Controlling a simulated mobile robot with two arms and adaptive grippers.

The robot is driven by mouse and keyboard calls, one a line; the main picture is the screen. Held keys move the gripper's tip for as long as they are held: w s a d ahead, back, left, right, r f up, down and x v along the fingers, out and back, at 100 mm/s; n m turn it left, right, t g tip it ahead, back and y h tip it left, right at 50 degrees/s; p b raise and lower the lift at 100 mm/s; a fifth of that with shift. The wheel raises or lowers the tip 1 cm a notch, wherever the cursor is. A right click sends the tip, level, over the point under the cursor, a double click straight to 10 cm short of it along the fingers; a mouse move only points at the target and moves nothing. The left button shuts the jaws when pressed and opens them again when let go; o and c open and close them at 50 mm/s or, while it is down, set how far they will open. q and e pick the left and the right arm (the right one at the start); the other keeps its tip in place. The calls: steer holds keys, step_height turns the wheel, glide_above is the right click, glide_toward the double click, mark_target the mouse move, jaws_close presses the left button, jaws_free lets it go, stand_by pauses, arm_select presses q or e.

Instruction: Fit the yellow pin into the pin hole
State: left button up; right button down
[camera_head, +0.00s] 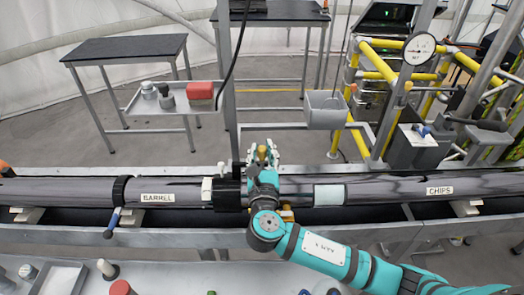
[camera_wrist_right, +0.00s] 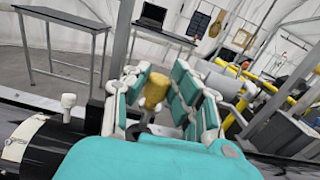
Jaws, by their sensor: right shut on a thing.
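The yellow pin (camera_head: 262,152) is between the fingers of my right gripper (camera_head: 263,158), above and behind the long dark tube. In the right wrist view the yellow pin (camera_wrist_right: 155,91) has a rounded top and a darker, thinner stem going down. The white and teal fingers of the right gripper (camera_wrist_right: 158,103) stand on both sides of it, shut on it. A black collar (camera_head: 228,194) sits on the tube just left of the gripper; it also shows in the right wrist view (camera_wrist_right: 45,150). I cannot make out the pin hole. My left gripper is out of view.
A white peg (camera_head: 207,189) stands up at the collar's left side. The tube (camera_head: 385,189) runs across a grey rail frame. A tray (camera_head: 172,97) with a red block (camera_head: 200,90), a grey bin (camera_head: 325,110) and yellow pipes (camera_head: 357,120) are behind. A bench (camera_head: 180,278) is in front.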

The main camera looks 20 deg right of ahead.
mark_target(262, 164)
steer(key=shift+p, duration=0.7)
stand_by(0.8)
steer(key=shift+f+b, duration=1.75)
steer(key=shift+f, duration=0.95)
steer(key=c, duration=1.1)
jaws_free()
steer(key=shift+o, duration=0.2)
steer(key=v, duration=1.2)
steer(key=shift+d, duration=0.1)
